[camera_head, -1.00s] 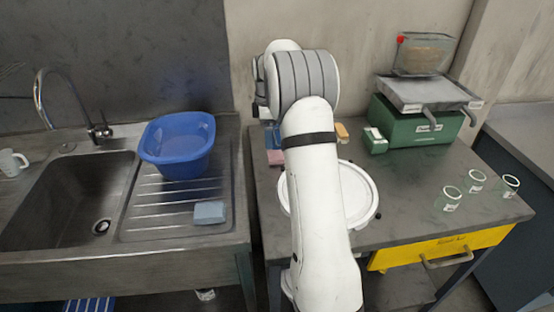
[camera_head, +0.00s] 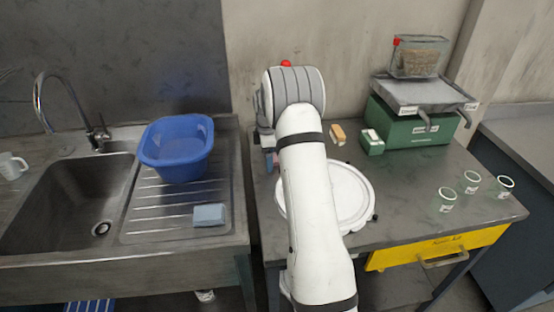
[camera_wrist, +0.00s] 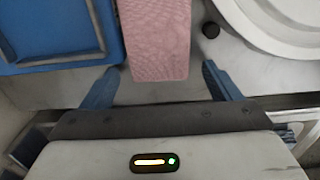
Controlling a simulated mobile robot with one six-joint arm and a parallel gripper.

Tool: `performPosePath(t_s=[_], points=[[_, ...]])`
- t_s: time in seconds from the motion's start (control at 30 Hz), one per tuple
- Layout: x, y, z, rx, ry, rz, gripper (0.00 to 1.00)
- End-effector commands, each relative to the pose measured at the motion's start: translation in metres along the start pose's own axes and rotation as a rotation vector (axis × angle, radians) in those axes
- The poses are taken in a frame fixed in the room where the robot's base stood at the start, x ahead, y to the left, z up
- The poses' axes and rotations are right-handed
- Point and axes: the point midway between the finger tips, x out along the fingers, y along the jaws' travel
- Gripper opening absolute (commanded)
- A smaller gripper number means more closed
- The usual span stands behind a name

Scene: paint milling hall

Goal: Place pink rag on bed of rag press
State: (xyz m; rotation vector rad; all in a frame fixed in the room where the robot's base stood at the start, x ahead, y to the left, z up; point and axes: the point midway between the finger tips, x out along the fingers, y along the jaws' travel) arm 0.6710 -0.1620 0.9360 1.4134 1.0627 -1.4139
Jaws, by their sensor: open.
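The pink rag (camera_wrist: 155,40) lies at top centre in the wrist view, a flat strip with its near end between my fingers. My gripper (camera_wrist: 162,72) is open, with one blue finger on each side of the rag, and does not hold it. A blue tray-like piece with a raised rim (camera_wrist: 60,35) is beside the rag on the left; I cannot tell whether it is the rag press.
A round white lid-like disc (camera_head: 352,195) lies right of my arm. A green machine (camera_head: 410,128) with a metal plate stands at the back right of the bench. Several small cups (camera_head: 446,198) stand near the right edge. A sink with a blue basin (camera_head: 177,148) is on the left.

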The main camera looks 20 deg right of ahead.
Motion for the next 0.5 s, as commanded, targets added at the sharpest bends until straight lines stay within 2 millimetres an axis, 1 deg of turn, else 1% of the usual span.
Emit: performPosePath(t_s=[0.07,0.5], points=[[-0.0001,0.0001,-0.0002,0.0,0.0,0.0,0.82],[-0.0005,0.0001,-0.0008,-0.001,0.0,0.0,0.46]])
